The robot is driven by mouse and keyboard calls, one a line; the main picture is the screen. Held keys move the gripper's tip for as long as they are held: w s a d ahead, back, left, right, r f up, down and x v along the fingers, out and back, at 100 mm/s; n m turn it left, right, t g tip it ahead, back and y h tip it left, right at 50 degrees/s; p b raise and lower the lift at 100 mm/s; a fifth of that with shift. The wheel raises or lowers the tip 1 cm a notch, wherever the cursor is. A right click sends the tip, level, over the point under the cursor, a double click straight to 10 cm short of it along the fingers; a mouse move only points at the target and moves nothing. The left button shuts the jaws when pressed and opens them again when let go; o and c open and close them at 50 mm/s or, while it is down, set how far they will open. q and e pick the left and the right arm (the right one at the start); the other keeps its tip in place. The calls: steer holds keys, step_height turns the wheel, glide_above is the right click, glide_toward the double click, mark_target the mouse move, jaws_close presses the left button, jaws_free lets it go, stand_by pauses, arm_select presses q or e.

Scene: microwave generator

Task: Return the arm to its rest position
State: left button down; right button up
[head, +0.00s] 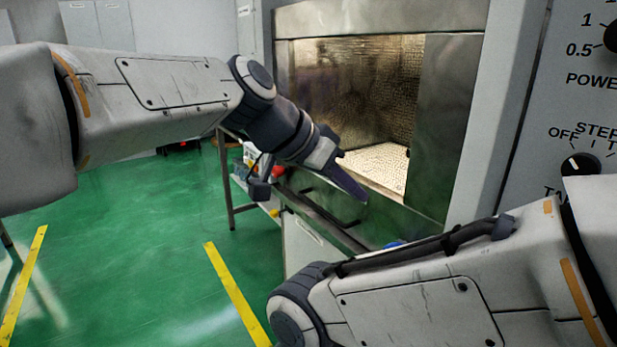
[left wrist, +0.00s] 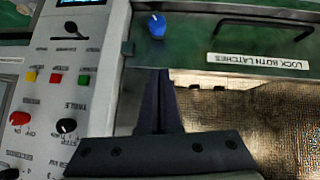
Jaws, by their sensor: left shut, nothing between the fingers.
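My left gripper (head: 362,198) is in front of the open chamber of the microwave generator (head: 345,75), pointing down and to the right. Its fingers are together with nothing between them. In the left wrist view the closed dark fingers (left wrist: 158,95) point at the green door edge, close to a blue knob (left wrist: 157,26). I cannot tell whether they touch anything. Links of my right arm cross the lower right of the head view; its gripper is not seen.
A control panel (left wrist: 60,75) with knobs and coloured buttons is beside the chamber. A black handle (left wrist: 265,27) and a latch label (left wrist: 257,61) are on the green door. A low table (head: 227,180) stands behind my left arm. Green floor (head: 130,240) is clear at left.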

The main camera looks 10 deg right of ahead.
arm_select(q)
steer(key=w+a+f+n+t+y, duration=0.1)
steer(key=w+a+f+n+y, duration=0.2)
steer(key=a+f, duration=0.65)
steer(key=w+a+f+n+t+y, duration=0.1)
steer(key=a+f+n+y, duration=0.1)
steer(key=a+f+n, duration=0.55)
steer(key=s+a+f+n+y, duration=0.1)
steer(key=s+a+f, duration=0.25)
steer(key=a, duration=0.25)
steer(key=s+a+f+n+g+y, duration=0.1)
steer(key=s+a+f+y, duration=0.2)
steer(key=a, duration=0.4)
steer(key=s+a+f+n, duration=0.1)
steer(key=s+a+f, duration=0.2)
steer(key=a+f, duration=0.25)
steer(key=s+d+r+m+g+h, duration=0.1)
steer(key=s+d+r+m, duration=0.25)
steer(key=s+d, duration=0.3)
steer(key=s+d+r+m+g, duration=0.2)
steer(key=s+d+m, duration=0.2)
steer(key=s+d, duration=0.3)
step_height(320, 180, up, 24)
steer(key=a+p, duration=0.1)
steer(key=p, duration=2.2)
steer(key=shift+s+p, duration=0.35)
steer(key=shift+p, duration=0.05)
